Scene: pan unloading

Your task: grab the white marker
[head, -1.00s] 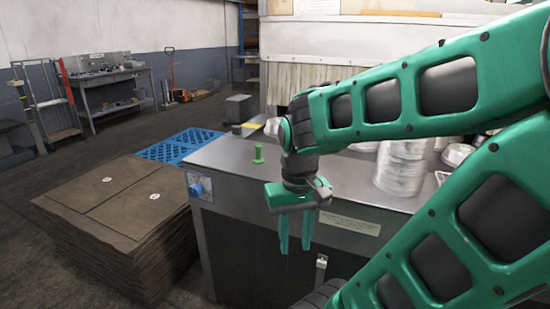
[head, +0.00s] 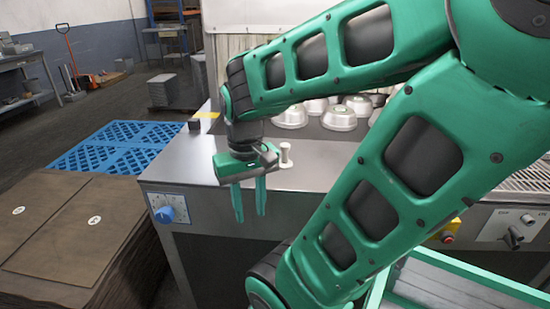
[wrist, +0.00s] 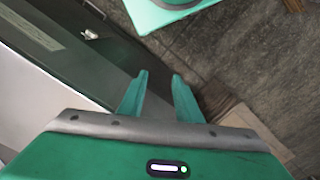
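The white marker (head: 285,158) is a small upright peg with a round base and a knob on top. It stands on the grey metal table (head: 185,165), just right of my gripper's body in the head view. My gripper (head: 250,216) hangs down with its two green fingers apart and nothing between them. Its fingers appear in front of the table's near edge. The wrist view also shows the open, empty fingers (wrist: 160,75), with the floor beyond them. The marker does not show in the wrist view.
Several silver pans (head: 338,118) stand farther back on the table. A blue knob (head: 164,214) sits on the table's front left. A brown cardboard stack (head: 75,235) and a blue pallet (head: 105,150) lie to the left. A green-framed tray or cart (head: 450,285) is at the lower right.

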